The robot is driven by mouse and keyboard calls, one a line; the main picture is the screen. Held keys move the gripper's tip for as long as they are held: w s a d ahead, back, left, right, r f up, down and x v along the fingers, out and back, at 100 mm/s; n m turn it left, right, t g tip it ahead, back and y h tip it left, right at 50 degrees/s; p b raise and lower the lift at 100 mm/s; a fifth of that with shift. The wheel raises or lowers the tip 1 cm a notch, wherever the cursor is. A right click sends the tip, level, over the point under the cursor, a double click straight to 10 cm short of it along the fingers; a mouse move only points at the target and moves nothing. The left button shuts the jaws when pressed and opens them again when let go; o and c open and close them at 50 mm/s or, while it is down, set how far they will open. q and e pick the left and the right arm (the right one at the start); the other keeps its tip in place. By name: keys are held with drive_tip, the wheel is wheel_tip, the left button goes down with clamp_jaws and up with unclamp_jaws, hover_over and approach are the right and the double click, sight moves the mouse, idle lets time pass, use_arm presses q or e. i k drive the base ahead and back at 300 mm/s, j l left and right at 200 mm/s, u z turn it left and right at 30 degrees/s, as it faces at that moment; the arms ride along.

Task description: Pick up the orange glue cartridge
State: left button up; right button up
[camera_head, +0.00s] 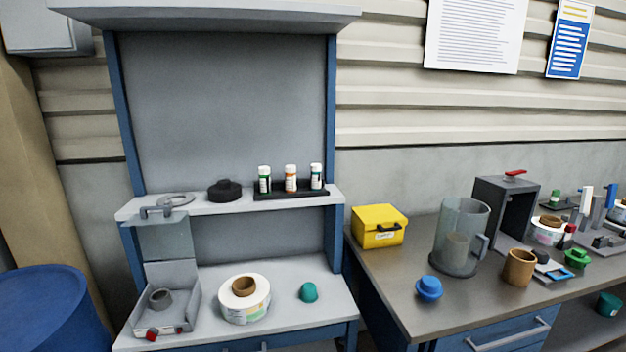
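The orange glue cartridge (290,179) stands upright in a black tray (268,196) on the upper shelf of the left workstation. It has a white cap and an orange and white body. It is the middle one of three cartridges. A dark green cartridge (264,180) stands to its left and a teal one (316,177) to its right, with small gaps between them. Neither of my grippers shows in this view.
A black round knob-like part (225,190) lies on the shelf left of the tray. Below stand a white reel (244,299) and a teal cap (309,292). A yellow box (379,226) and a clear jug (460,236) stand on the right bench. Air before the shelf is clear.

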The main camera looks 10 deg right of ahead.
sight(291, 170)
drive_tip(key=i+j, duration=0.2)
drive_tip(key=j, duration=0.2)
drive_tip(key=i+j, duration=0.2)
drive_tip(key=j, duration=0.2)
drive_tip(key=i+j, duration=0.25)
drive_tip(key=j, duration=0.2)
drive_tip(key=i+j, duration=0.2)
drive_tip(key=j, duration=0.2)
drive_tip(key=i+j, duration=0.2)
drive_tip(key=j, duration=0.2)
